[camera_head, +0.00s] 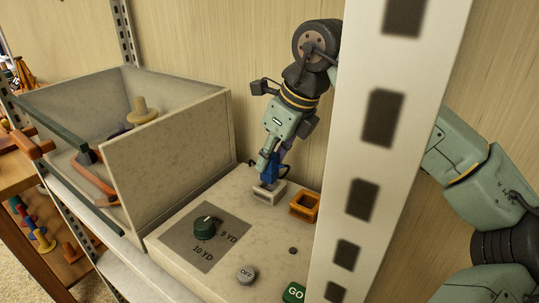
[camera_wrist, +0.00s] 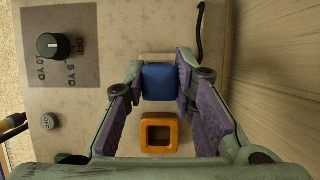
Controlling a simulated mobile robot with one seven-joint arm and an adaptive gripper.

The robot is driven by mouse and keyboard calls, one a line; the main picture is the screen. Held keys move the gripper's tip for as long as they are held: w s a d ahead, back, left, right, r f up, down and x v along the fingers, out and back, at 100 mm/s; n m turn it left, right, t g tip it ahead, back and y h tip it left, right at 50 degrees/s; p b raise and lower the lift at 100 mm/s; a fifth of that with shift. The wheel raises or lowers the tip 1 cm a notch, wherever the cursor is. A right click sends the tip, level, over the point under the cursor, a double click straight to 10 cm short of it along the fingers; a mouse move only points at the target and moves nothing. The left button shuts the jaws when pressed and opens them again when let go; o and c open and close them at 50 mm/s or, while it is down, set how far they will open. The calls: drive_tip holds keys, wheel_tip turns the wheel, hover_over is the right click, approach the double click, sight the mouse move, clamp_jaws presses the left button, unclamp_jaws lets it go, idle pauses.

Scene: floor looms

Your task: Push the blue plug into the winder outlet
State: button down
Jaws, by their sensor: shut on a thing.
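My gripper (camera_head: 270,160) points down at the winder's top and is shut on the blue plug (camera_head: 267,172). In the wrist view the blue plug (camera_wrist: 160,83) sits between the purple finger pads of my gripper (camera_wrist: 161,80). A pale outlet (camera_head: 269,194) is directly under the plug in the head view. In the wrist view the plug covers most of it, and only a pale edge (camera_wrist: 157,58) shows. I cannot tell how far the plug is in the outlet. An empty orange square outlet (camera_head: 304,207) is beside it, also in the wrist view (camera_wrist: 160,132).
The winder top (camera_head: 170,235) carries a dark knob (camera_head: 204,228), a grey OFF button (camera_head: 246,275) and a green GO button (camera_head: 293,293). A pale bin (camera_head: 165,155) stands at left. A perforated white post (camera_head: 372,150) blocks part of the head view. A wooden wall is behind.

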sight(270, 168)
drive_tip(key=shift+f+b, duration=1.4)
drive_tip(key=shift+f, duration=0.3)
drive_tip(key=c, duration=1.2)
unclamp_jaws()
drive_tip(key=shift+c, duration=0.2)
drive_tip(key=shift+r, duration=0.15)
drive_tip(key=v, duration=1.1)
drive_tip(key=shift+r, duration=0.4)
drive_tip(key=shift+s+d, duration=0.1)
